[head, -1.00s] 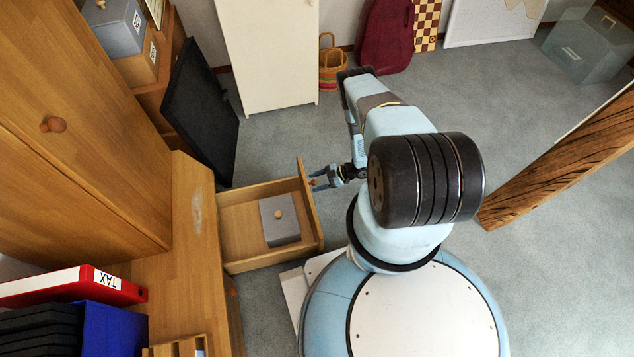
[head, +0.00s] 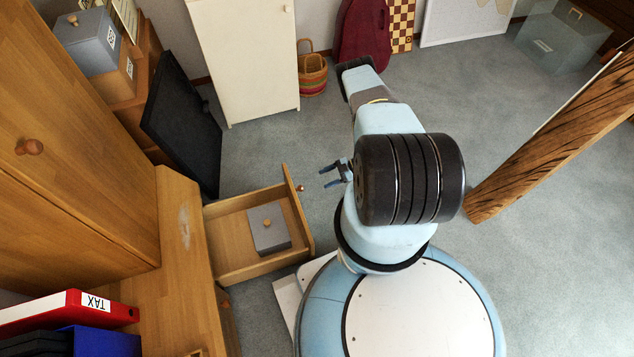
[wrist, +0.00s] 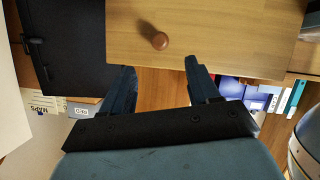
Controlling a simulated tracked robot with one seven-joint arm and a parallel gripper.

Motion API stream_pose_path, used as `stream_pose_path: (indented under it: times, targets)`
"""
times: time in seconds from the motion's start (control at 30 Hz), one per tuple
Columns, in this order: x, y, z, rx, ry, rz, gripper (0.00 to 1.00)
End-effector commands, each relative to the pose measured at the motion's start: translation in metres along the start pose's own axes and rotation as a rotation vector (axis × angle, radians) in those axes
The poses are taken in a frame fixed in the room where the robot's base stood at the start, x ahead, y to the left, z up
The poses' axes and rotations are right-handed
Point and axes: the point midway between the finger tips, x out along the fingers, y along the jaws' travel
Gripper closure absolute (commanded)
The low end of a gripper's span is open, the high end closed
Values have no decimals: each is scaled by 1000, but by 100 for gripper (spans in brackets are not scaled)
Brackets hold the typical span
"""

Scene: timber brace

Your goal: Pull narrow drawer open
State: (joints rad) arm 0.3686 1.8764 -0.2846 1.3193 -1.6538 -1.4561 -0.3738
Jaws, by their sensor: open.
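The narrow drawer (head: 227,214) stands pulled out from the wooden cabinet in the head view, with a grey lidded box (head: 269,229) inside it. Its round wooden knob (head: 300,188) is on the drawer front. My gripper (head: 327,176) is open and empty, a little to the right of the knob and apart from it. In the wrist view the knob (wrist: 160,41) shows on the wooden drawer front (wrist: 225,45), ahead of and between the open fingers of my gripper (wrist: 160,82).
A black panel (head: 182,120) leans behind the drawer. A white cabinet (head: 245,60) and a striped basket (head: 312,75) stand at the back. A slanted timber (head: 550,140) is on the right. Carpet (head: 265,140) is clear between drawer and white cabinet.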

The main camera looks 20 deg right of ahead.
Motion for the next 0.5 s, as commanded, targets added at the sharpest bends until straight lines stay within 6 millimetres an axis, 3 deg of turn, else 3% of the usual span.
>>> stream_pose_path:
  times: [0.2, 0.5]
  targets:
    - [-20, 0, 0, 0, -1, 0, 40]
    - [-24, 0, 0, 0, 0, 0, 40]
